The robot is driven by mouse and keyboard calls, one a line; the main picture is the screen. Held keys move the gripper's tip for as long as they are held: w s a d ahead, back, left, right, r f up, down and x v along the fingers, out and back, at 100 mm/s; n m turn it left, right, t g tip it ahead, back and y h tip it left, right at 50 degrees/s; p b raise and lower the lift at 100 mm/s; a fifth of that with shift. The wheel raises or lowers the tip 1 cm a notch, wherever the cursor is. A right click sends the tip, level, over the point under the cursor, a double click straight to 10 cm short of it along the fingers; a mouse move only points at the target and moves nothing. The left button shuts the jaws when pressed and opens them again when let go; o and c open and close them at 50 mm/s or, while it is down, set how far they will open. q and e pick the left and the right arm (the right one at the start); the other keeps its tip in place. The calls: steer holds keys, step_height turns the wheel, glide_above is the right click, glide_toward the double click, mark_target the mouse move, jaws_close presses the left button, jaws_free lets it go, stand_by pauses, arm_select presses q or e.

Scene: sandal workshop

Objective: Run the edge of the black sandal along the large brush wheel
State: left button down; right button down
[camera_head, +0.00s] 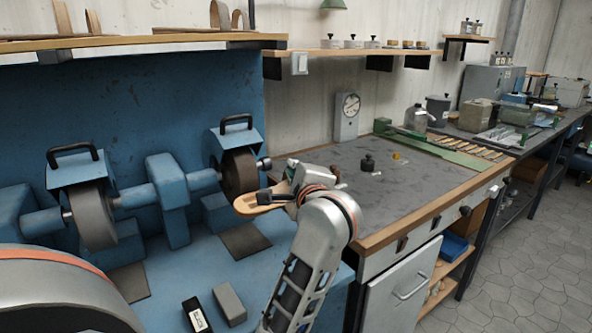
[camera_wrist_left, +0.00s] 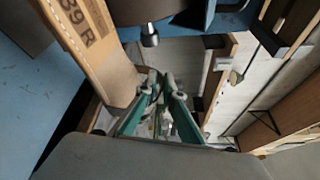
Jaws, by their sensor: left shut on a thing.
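My left gripper (camera_head: 296,192) is shut on the sandal (camera_head: 258,206), which shows a tan sole and a dark strap part in the head view. In the left wrist view the sole (camera_wrist_left: 95,60) stands to the left of the fingertips (camera_wrist_left: 160,85), marked "39 R", with stitching along its edge. The dark brown wheel (camera_head: 239,172), which looks like the large brush wheel, is just behind and above the sandal's left end. It also shows at the top of the left wrist view (camera_wrist_left: 145,9). I cannot tell if sandal and wheel touch. My right gripper is out of view.
A greyer wheel (camera_head: 92,216) sits further left on the blue machine (camera_head: 174,200). A grey-topped bench (camera_head: 400,190) with a small black pot (camera_head: 367,162) stands to the right.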

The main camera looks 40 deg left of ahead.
arm_select(q)
steer(key=shift+s+a+r, duration=0.1)
steer(key=shift+s+a, duration=0.1)
steer(key=shift+s, duration=0.8)
steer(key=shift+s+a+r, duration=0.1)
steer(key=shift+s+a, duration=0.1)
steer(key=shift+s, duration=0.75)
stand_by(1.0)
steer(key=shift+s+d+f, duration=0.1)
steer(key=shift+s+d, duration=0.05)
steer(key=shift+s, duration=0.8)
steer(key=shift+w+a, duration=0.1)
steer(key=shift+a, duration=0.15)
stand_by(1.1)
steer(key=shift+s+d, duration=0.15)
steer(key=shift+s, duration=0.65)
steer(key=shift+s, duration=0.15)
steer(key=shift+s, duration=0.95)
stand_by(0.8)
